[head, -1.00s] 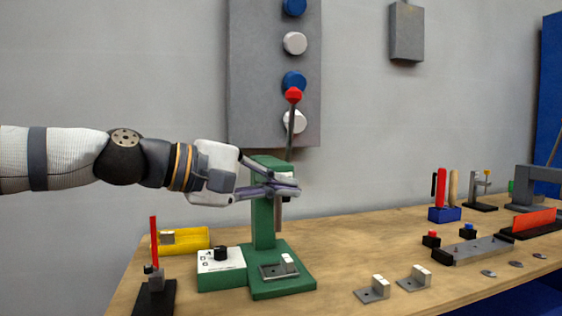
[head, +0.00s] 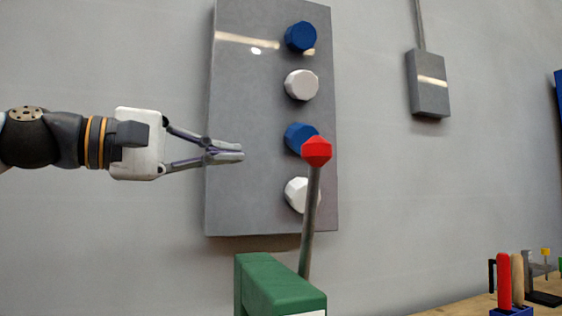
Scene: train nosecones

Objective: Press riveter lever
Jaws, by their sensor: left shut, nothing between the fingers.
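The green riveter (head: 281,290) shows only its top at the bottom middle of the head view; its lower part is out of frame. Its lever (head: 311,225) stands nearly upright and ends in a red knob (head: 316,152). My left gripper (head: 242,153) is shut and empty. In the picture it is left of the red knob, at about the same height, with a clear gap between them. My right gripper is not in view.
Behind the lever, a grey wall panel (head: 235,110) carries blue and white knobs. A grey box (head: 428,84) hangs on the wall to the right. The wooden table (head: 463,308) shows at lower right, with a blue holder (head: 511,311) of red- and tan-handled tools.

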